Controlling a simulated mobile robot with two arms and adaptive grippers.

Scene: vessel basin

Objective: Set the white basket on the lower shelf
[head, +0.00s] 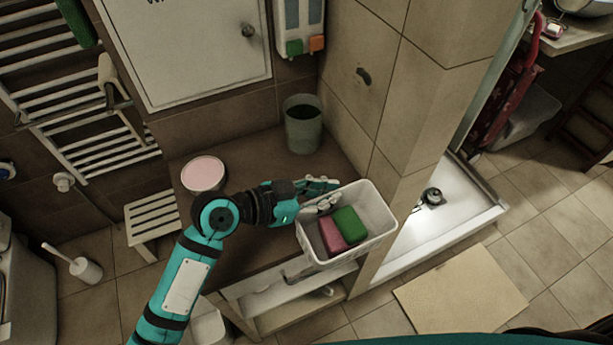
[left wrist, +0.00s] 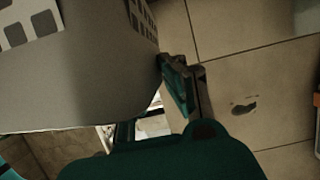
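The white basket (head: 372,243) holds a pink sponge (head: 330,236) and a green sponge (head: 349,224). It is over the front right corner of the brown counter top (head: 232,262). My left gripper (head: 322,194) is at its back left rim, one finger inside and one outside, shut on the wall. In the left wrist view the basket (left wrist: 80,75) fills the upper left, with a gripper finger (left wrist: 178,82) beside it. The lower shelf (head: 292,316) is in the open front of the white unit below the counter, partly hidden. My right gripper is out of view.
A pink-topped tub (head: 203,173) and a grey-green bin (head: 302,124) stand on the counter. A tiled pillar (head: 415,165) rises close to the basket's right side. A pale mat (head: 461,290) lies on the floor at the right. A slatted stool (head: 154,217) stands left.

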